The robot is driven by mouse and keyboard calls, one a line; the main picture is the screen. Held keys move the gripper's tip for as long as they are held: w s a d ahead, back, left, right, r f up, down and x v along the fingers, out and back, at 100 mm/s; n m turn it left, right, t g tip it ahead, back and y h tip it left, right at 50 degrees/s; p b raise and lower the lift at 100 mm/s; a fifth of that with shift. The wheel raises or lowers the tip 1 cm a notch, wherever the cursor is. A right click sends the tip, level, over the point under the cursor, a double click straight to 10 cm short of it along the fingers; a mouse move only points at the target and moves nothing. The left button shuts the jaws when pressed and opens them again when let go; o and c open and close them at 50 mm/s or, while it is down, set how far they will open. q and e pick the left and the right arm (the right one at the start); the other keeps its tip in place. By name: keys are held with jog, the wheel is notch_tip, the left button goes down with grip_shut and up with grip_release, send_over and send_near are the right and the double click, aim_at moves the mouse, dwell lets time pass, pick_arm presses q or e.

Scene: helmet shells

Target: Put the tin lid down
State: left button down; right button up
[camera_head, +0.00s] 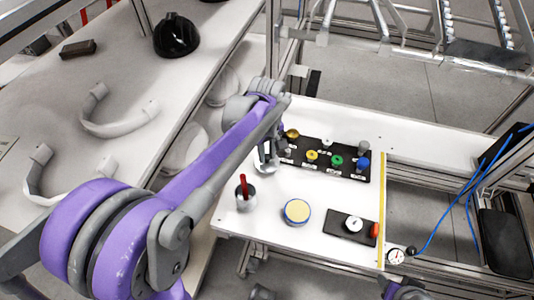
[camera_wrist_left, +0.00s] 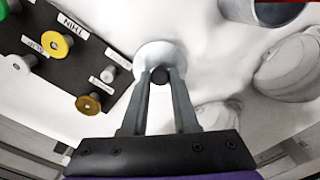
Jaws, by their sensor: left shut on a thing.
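My left gripper (camera_head: 266,150) is above the white worktop (camera_head: 335,240), left of the colored knob board. In the left wrist view its two fingers (camera_wrist_left: 162,78) are shut on the dark knob of the tin lid (camera_wrist_left: 150,52), a pale round disc. The lid (camera_head: 264,166) is partly hidden by the gripper in the head view. I cannot tell whether it touches the worktop. A round tin (camera_head: 297,211) with a pale yellow top and blue side stands on the worktop, below and right of the gripper.
A grey cup (camera_head: 246,201) with a red stick stands left of the tin. The black knob board (camera_head: 325,160) is right of the gripper. Bare worktop lies between cup, tin and board.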

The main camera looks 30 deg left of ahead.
aim_at(267, 157)
pick_arm(q)
jog(key=shift+f, duration=0.2)
jog(key=shift+f+b, duration=0.4)
jog(key=shift+f, duration=0.1)
jog(key=c, duration=0.7)
grip_release()
jog(key=shift+r, duration=0.35)
notch_tip(267, 157, up, 13)
jog(key=shift+f+p, duration=0.2)
jog(key=shift+p, duration=0.8)
jog(key=shift+f, duration=0.1)
